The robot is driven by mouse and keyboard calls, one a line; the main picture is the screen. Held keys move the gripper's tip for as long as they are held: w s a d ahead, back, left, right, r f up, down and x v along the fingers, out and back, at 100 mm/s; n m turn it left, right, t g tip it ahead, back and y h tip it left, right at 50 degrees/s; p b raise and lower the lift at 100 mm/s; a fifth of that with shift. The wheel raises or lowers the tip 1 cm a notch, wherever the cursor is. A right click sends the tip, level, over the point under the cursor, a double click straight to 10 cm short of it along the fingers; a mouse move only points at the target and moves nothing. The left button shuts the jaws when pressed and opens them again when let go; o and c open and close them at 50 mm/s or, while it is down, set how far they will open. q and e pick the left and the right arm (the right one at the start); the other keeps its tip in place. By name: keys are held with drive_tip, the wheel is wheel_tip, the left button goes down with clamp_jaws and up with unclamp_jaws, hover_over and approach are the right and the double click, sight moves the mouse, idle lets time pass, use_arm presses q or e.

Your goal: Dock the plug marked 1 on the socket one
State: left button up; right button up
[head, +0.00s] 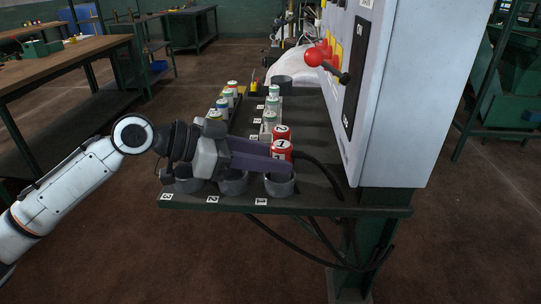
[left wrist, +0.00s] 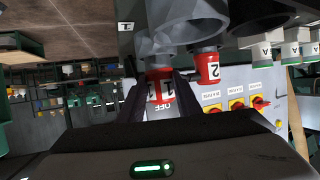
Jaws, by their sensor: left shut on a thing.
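The red plug marked 1 (head: 280,151) is upright between the fingers of my left gripper (head: 284,166), which is shut on it. In the left wrist view, which is upside down, the plug (left wrist: 155,90) shows between the dark fingers (left wrist: 157,97). Socket one (head: 279,187) is a grey cup at the shelf's front, behind the tag 1 (head: 261,201). The plug appears over this cup; the fingers cover its lower part, so I cannot tell whether it is inside or above. My right gripper is not in view.
A red plug marked 2 (head: 281,132) stands just behind. Grey cups two (head: 232,184) and three (head: 185,183) lie left on the dark shelf (head: 320,203). Black cable (head: 323,174) runs beside the plug.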

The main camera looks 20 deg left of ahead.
use_arm(q)
drive_tip(key=shift+f, duration=0.25)
drive_tip(key=shift+a, duration=0.1)
idle(1.0)
drive_tip(key=shift+p, duration=0.3)
drive_tip(key=shift+f+b, duration=0.4)
drive_tip(key=shift+f, duration=0.2)
idle(0.3)
drive_tip(key=o, duration=0.8)
drive_tip(key=shift+o, duration=0.2)
